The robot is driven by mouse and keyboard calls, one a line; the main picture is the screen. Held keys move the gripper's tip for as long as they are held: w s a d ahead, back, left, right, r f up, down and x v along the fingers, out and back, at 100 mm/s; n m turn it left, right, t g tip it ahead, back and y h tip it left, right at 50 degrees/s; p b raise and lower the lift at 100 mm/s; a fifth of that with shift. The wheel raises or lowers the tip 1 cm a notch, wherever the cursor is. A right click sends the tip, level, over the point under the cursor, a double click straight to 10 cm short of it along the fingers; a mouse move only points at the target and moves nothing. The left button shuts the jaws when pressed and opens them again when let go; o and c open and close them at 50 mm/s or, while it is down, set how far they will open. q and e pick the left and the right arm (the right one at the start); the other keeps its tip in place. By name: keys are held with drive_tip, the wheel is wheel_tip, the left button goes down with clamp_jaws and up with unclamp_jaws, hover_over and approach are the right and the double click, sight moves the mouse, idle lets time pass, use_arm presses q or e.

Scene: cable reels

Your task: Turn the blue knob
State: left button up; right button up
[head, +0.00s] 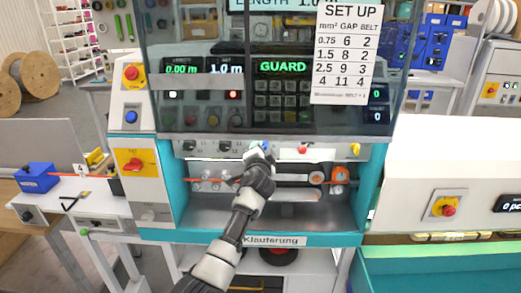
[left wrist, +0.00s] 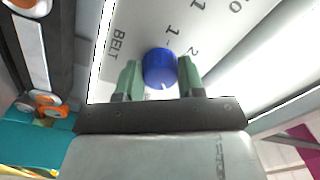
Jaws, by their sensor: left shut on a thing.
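The blue knob (left wrist: 160,67) sits on a pale panel marked BELT, with digits printed around it, in the left wrist view. A small white mark shows on its edge toward my gripper. My left gripper (left wrist: 160,78) has its two green fingers on either side of the knob and is shut on it. In the head view my left gripper (head: 259,152) reaches up to the strip below the dark glass guard, and it mostly hides the knob there. My right gripper is in neither view.
The machine's guard window (head: 280,105) hangs just above my gripper. Two black knobs (head: 224,146) are to its left and a red button (head: 302,150) to its right. A red switch (head: 133,164) is on the left side.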

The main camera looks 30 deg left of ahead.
use_arm(q)
drive_tip(key=shift+r+m, duration=0.3)
drive_tip(key=shift+m, duration=0.4)
drive_tip(key=o, duration=0.6)
drive_tip(key=shift+c, duration=0.2)
drive_tip(key=o, duration=0.4)
drive_tip(key=shift+w+f, duration=0.1)
drive_tip(key=shift+f, duration=0.1)
drive_tip(key=shift+c, duration=0.2)
drive_tip(key=b+v, duration=0.2)
drive_tip(key=v, duration=0.8)
drive_tip(key=shift+s+d, duration=0.25)
drive_tip(key=shift+s, duration=0.1)
